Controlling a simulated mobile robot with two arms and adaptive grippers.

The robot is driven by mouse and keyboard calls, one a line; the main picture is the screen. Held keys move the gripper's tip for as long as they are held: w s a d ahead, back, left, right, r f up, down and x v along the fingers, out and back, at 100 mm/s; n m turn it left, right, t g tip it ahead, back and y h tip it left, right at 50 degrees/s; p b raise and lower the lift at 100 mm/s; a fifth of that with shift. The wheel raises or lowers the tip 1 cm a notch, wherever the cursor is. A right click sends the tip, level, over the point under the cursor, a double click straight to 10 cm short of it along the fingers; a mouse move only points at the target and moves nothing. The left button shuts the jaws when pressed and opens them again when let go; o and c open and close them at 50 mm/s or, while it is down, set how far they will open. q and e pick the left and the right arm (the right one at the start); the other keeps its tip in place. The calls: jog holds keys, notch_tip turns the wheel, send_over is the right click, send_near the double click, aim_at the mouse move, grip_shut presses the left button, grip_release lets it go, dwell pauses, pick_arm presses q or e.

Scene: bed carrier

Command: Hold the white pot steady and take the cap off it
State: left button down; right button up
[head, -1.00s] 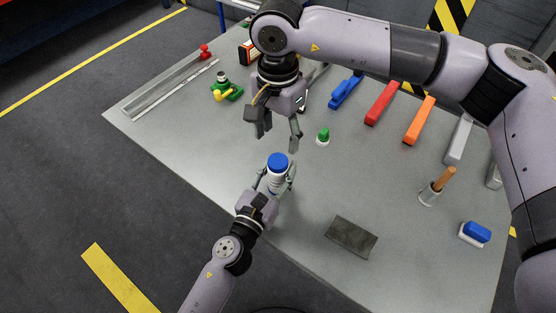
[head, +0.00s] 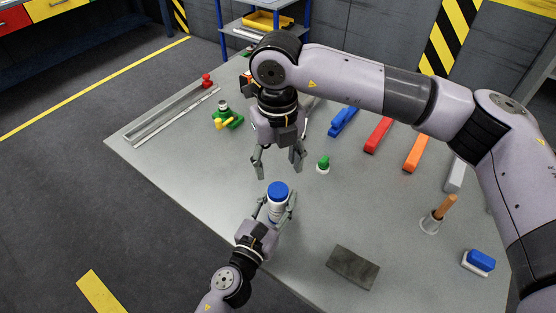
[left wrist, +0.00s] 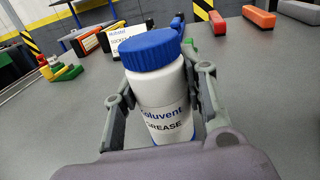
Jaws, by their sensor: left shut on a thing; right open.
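The white pot (head: 277,208) stands upright near the front edge of the grey table, with its blue cap (head: 278,190) on top. In the left wrist view the pot (left wrist: 163,103) carries a label reading "Soluvent GREASE", and the ribbed blue cap (left wrist: 151,50) sits on it. My left gripper (head: 276,207) is shut on the pot's body, one finger on each side, below the cap. My right gripper (head: 278,168) is open and empty, its fingers pointing down just above and behind the cap, apart from it.
A small green-topped white piece (head: 323,165) stands right of my right gripper. A grey block (head: 353,267) lies at front right. Coloured bars (head: 378,135) lie behind.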

aim_at(278, 190)
jog(key=m, duration=0.6)
jog(key=shift+m, duration=0.3)
jog(key=m, duration=0.4)
jog(key=shift+m, duration=0.4)
jog(key=shift+f, duration=4.05)
jog(key=shift+c, duration=0.5)
